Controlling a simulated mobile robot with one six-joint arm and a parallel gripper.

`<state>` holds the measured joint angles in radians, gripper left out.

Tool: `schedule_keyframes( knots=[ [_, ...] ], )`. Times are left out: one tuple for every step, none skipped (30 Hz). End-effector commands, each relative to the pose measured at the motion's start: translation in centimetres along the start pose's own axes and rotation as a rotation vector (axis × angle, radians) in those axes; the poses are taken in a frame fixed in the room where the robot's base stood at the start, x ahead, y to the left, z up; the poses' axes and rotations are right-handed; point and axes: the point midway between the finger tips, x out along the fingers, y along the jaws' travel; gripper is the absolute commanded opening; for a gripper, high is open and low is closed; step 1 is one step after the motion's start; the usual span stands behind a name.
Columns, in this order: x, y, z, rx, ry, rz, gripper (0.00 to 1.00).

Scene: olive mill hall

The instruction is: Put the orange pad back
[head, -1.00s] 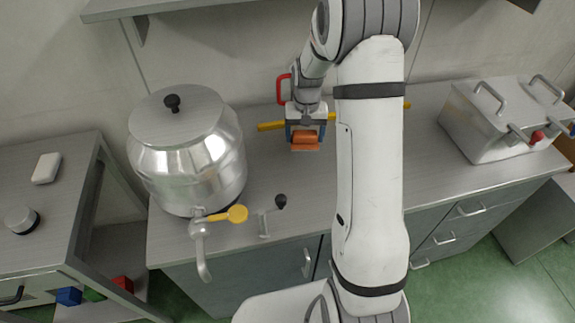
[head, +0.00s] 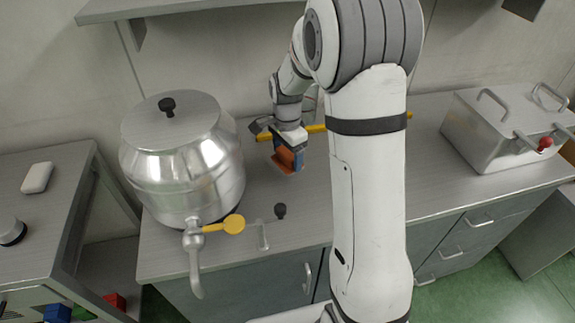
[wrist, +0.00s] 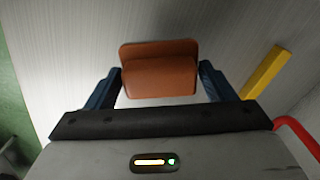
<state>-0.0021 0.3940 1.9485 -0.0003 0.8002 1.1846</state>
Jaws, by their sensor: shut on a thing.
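The orange pad (head: 286,158) is a small block with a wider flat plate, and it also shows in the wrist view (wrist: 158,72). My gripper (head: 290,153) is shut on it, with a blue finger at each side of the pad in the wrist view. In the head view the pad hangs tilted over the counter to the right of the steel vessel, close to the surface. I cannot tell whether its lower edge touches the counter.
A steel vessel (head: 185,165) with a tap and yellow lever (head: 225,224) stands left of my gripper. A yellow bar (head: 316,129) lies behind it. A lidded steel box (head: 500,135) stands at the right. The counter (head: 215,262) has bare room in front.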

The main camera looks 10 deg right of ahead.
Motion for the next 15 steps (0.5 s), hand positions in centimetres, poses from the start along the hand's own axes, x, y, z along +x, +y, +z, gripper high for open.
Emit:
schedule_keyframes(
  knots=[
    [0.4, 0.0, 0.0, -0.001, 0.000, 0.001, 0.55],
    [0.6, 0.0, 0.0, -0.001, 0.000, 0.000, 0.55],
    [0.8, 0.0, 0.0, -0.001, 0.000, 0.000, 0.55],
    [1.1, 0.0, 0.0, -0.001, 0.000, 0.001, 0.55],
    [1.3, 0.0, 0.0, -0.001, -0.001, 0.001, 0.55],
    [1.8, 0.0, 0.0, -0.001, -0.001, 0.002, 0.55],
    [2.3, 0.0, 0.0, -0.002, -0.001, 0.002, 0.55],
    [2.7, 0.1, 0.1, -0.002, -0.001, 0.004, 0.55],
    [3.3, 0.0, 0.1, -0.002, -0.001, 0.003, 0.55],
    [3.7, 0.0, 0.1, -0.002, -0.001, 0.002, 0.55],
    [4.1, 0.0, 0.1, -0.002, -0.001, 0.002, 0.55],
    [4.3, 0.0, 0.0, -0.002, 0.000, 0.001, 0.55],
    [4.4, 0.0, 0.0, -0.002, 0.000, -0.001, 0.55],
    [4.4, -0.1, 0.0, -0.002, 0.001, -0.001, 0.55],
    [4.4, -0.1, 0.0, -0.002, 0.001, -0.002, 0.55]
  ],
)
